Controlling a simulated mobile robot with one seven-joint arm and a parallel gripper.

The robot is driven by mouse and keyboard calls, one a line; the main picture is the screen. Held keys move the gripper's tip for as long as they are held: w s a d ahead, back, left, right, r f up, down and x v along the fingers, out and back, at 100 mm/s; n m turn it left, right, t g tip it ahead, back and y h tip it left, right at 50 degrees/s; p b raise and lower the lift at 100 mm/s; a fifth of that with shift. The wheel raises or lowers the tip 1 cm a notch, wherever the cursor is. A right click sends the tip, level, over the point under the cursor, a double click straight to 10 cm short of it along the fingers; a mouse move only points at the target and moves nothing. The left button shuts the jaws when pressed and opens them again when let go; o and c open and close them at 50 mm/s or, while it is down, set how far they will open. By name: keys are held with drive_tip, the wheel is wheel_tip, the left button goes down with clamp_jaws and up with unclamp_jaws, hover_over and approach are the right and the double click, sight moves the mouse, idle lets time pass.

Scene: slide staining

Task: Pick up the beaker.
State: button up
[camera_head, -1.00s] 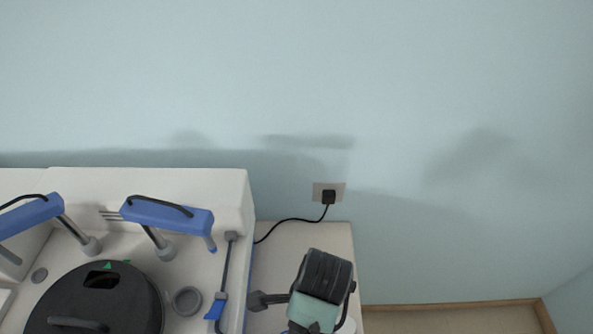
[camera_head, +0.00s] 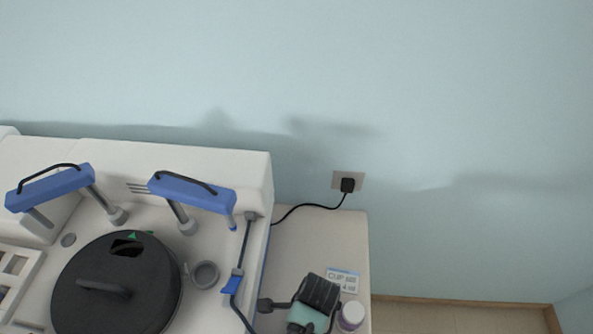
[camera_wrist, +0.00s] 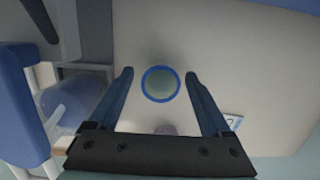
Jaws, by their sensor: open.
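A round thing with a blue rim and a pale greenish inside, which looks like the beaker (camera_wrist: 161,86), shows from above in the wrist view. It stands on the pale bench top. My gripper (camera_wrist: 159,74) is open, with one finger on each side of the rim and a visible gap to each. Whether the fingertips are down at the beaker's height I cannot tell. In the head view my gripper (camera_head: 313,309) is over the bench right of the staining machine; its fingers and the beaker are hidden there.
The white staining machine (camera_head: 262,170) with a black round lid (camera_head: 95,310) stands to the left. A purple-and-white bottle (camera_head: 352,316) and a label card (camera_head: 343,280) are close right of my gripper. The wall with a plugged socket (camera_head: 347,181) is behind.

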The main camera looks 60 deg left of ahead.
drive_tip(key=shift+f, duration=0.5)
clamp_jaws()
drive_tip(key=shift+r, duration=0.2)
